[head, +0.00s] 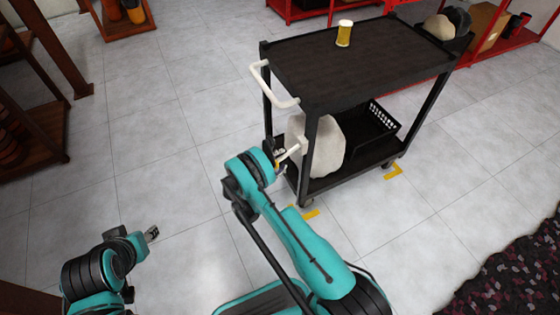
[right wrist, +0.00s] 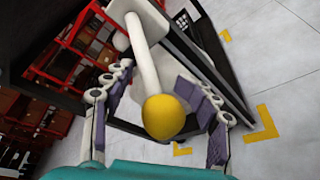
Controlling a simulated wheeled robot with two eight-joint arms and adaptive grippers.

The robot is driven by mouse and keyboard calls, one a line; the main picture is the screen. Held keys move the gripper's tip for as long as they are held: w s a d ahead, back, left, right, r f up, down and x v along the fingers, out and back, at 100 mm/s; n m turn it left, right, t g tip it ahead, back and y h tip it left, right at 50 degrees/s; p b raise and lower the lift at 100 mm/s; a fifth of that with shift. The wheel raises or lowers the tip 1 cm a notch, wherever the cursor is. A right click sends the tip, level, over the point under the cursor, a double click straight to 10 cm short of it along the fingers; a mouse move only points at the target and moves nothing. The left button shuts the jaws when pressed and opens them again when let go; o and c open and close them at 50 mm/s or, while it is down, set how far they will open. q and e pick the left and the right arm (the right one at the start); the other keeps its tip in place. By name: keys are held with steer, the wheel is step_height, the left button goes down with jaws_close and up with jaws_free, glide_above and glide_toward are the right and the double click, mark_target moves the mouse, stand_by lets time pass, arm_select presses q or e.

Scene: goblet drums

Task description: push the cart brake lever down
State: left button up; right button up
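The black two-shelf cart (head: 385,65) stands right of centre in the head view. Its brake lever (head: 292,150) is a pale bar sticking out from the near left post, below the push handle. In the right wrist view the brake lever (right wrist: 162,116) points toward the camera with its yellow tip. My right gripper (head: 278,158) is at the lever. In the wrist view its two padded fingers are apart, one on each side of the lever; contact is unclear. My left gripper (head: 152,234) hangs low at the left, away from the cart; its fingers are too small to judge.
The white push handle (head: 265,85) juts out above the lever. A yellow container (head: 344,33) stands on the cart top. A pale rounded object (head: 328,148) and a black basket (head: 372,122) sit on the lower shelf. The floor left of the cart is clear.

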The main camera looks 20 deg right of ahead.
mark_target(281, 159)
steer(key=shift+w+a, duration=0.1)
steer(key=shift+a, duration=0.05)
steer(key=shift+r, duration=0.35)
step_height(281, 159, up, 9)
steer(key=shift+r, duration=0.2)
stand_by(0.3)
